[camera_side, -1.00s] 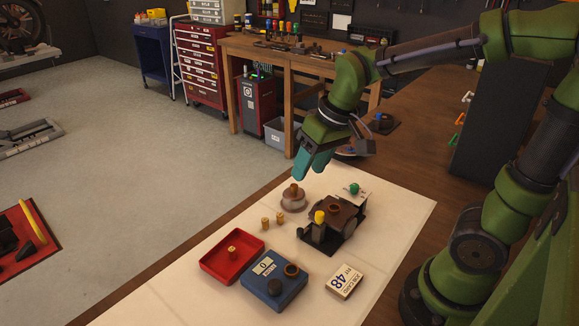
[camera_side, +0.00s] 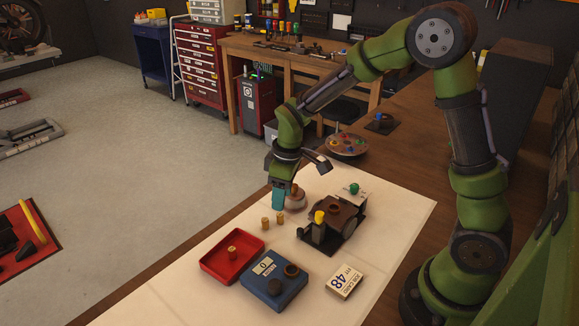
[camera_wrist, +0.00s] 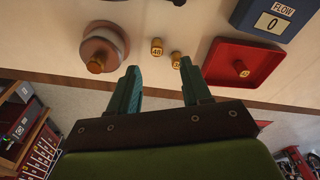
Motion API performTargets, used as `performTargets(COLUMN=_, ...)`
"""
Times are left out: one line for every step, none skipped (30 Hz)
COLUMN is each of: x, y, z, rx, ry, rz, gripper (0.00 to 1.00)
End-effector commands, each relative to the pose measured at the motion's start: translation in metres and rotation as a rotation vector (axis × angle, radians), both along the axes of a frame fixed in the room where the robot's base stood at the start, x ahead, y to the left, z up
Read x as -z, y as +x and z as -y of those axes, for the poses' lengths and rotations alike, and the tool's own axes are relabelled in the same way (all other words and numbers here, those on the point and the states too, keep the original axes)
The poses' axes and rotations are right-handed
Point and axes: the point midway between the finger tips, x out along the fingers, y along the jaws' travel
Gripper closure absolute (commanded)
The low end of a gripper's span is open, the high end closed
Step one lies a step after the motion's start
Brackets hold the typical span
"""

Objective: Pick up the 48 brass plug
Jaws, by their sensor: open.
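Two small brass plugs stand close together on the pale bench mat. The one nearer the round pedestal appears to read 48; this 48 brass plug (camera_wrist: 157,46) also shows in the side view (camera_side: 281,218). The other brass plug (camera_wrist: 176,60) has a partly legible number and shows in the side view too (camera_side: 265,223). My gripper (camera_wrist: 160,66) is open and empty, its teal fingers pointing toward the two plugs. In the side view my gripper (camera_side: 279,207) is just above and behind them, without visible contact. A third brass plug (camera_side: 232,252) stands in the red tray.
The red tray (camera_side: 215,270) and blue FLOW box (camera_side: 262,290) stand nearby. The round pedestal (camera_side: 296,202) with a brass knob is close beside my gripper. A job card (camera_side: 344,282) shows 48.

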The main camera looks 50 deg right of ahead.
Motion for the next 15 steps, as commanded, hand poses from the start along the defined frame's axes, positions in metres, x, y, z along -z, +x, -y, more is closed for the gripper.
performTargets(x=0.008, y=0.000, z=-0.001, rx=0.000, ry=0.000, rz=-0.003, gripper=0.52)
performTargets(x=0.012, y=0.001, z=-0.001, rx=0.000, ry=0.000, rz=-0.003, gripper=0.52)
performTargets(x=0.015, y=0.001, z=-0.001, rx=-0.001, ry=-0.001, rz=-0.002, gripper=0.52)
performTargets(x=0.017, y=0.002, z=-0.001, rx=-0.001, ry=0.000, rz=-0.001, gripper=0.52)
performTargets(x=0.019, y=0.002, z=-0.001, rx=0.000, ry=0.001, rz=-0.001, gripper=0.52)
performTargets(x=0.020, y=0.002, z=-0.001, rx=0.000, ry=0.001, rz=-0.001, gripper=0.52)
performTargets(x=0.022, y=0.002, z=-0.001, rx=0.000, ry=0.001, rz=-0.001, gripper=0.52)
performTargets(x=0.024, y=0.002, z=-0.001, rx=0.000, ry=0.001, rz=-0.001, gripper=0.52)
performTargets(x=0.028, y=0.003, z=0.000, rx=0.000, ry=0.001, rz=-0.001, gripper=0.52)
performTargets(x=0.033, y=0.003, z=0.000, rx=0.000, ry=0.000, rz=-0.003, gripper=0.52)
performTargets(x=0.037, y=0.003, z=0.001, rx=0.000, ry=0.000, rz=-0.003, gripper=0.52)
performTargets(x=0.044, y=0.003, z=0.002, rx=0.001, ry=0.000, rz=-0.005, gripper=0.52)
performTargets(x=0.049, y=0.004, z=0.002, rx=0.001, ry=-0.001, rz=-0.004, gripper=0.52)
performTargets(x=0.053, y=0.004, z=0.003, rx=0.001, ry=-0.001, rz=-0.004, gripper=0.52)
performTargets(x=0.059, y=0.005, z=0.002, rx=0.000, ry=0.000, rz=-0.003, gripper=0.52)
